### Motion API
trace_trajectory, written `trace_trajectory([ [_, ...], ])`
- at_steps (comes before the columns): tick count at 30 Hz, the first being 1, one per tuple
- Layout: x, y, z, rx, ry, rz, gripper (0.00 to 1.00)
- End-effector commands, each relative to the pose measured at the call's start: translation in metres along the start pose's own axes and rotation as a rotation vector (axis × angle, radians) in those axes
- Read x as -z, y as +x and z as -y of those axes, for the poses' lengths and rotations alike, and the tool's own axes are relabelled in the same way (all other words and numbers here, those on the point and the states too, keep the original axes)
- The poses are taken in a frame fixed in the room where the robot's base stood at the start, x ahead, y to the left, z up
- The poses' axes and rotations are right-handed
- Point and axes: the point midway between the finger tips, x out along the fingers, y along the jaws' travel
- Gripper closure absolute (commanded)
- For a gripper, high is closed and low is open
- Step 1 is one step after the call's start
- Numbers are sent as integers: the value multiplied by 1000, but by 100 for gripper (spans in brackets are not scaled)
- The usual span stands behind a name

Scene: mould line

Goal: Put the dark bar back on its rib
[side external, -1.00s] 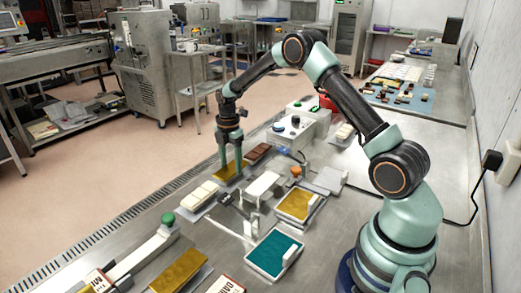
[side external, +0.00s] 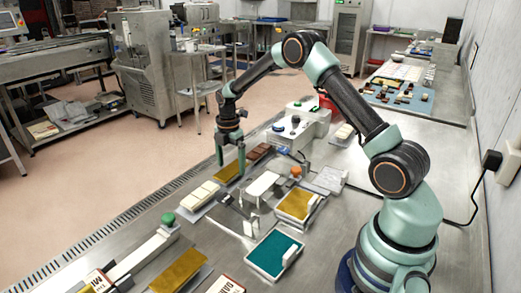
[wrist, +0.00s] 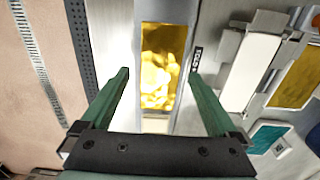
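The dark bar (side external: 260,152) is a brown, segmented bar in the side external view. It lies just behind and right of a gold plate (side external: 228,172), in the same row. I cannot make out its rib or how the bar sits on it. My gripper (side external: 231,170) points down over the gold plate, short of the dark bar. In the wrist view my gripper (wrist: 160,75) has its fingers wide apart, with nothing between them. The shiny gold plate (wrist: 162,65) shows below and between the fingers. The dark bar is not seen in the wrist view.
Pale bars (side external: 200,194) lie in front of the gold plate. A white block (side external: 263,185) stands to its right. A control box (side external: 298,125) with buttons stands behind. A teal pad (side external: 273,254) and a gold pad (side external: 297,204) lie nearer my base. A drain grate runs along the left.

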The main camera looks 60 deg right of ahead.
Motion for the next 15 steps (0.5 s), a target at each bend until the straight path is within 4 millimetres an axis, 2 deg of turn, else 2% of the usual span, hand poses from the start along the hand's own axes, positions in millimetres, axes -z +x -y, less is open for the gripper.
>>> trace_trajectory([
  [8,0,-6,0,-1,0,0,5],
  [11,0,-18,-1,-3,0,1,5],
  [15,0,-45,-1,-5,0,1,5],
])
